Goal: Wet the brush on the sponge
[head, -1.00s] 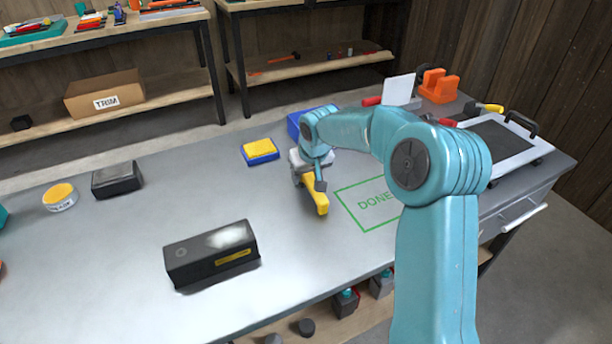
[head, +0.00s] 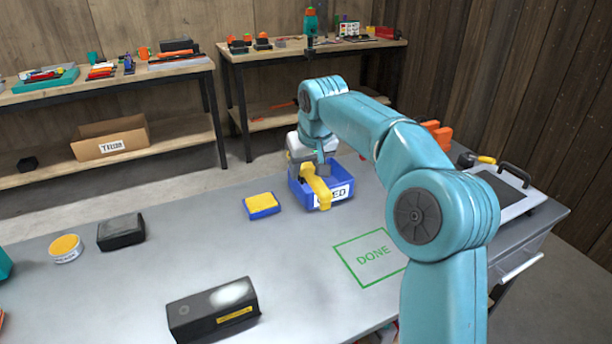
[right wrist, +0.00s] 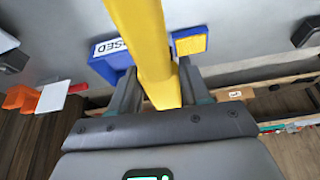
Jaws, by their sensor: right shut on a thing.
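My right gripper (head: 314,166) is shut on a long yellow thing (head: 318,190), which looks like the brush's handle. It tilts down in front of the blue bin; its bristles cannot be made out. In the right wrist view the yellow thing (right wrist: 148,45) runs between the fingers of my right gripper (right wrist: 160,78). The sponge (head: 259,200) is a yellow pad in a blue tray, left of the gripper and apart from it. It also shows in the right wrist view (right wrist: 191,45), just right of the yellow thing. My left gripper is out of view.
A blue bin (head: 340,192), its label partly hidden, stands directly behind the held thing. A black block (head: 212,310) lies in front, a dark block (head: 121,232) and a round tin (head: 65,248) at left. A green DONE square (head: 372,257) is empty. The bench middle is clear.

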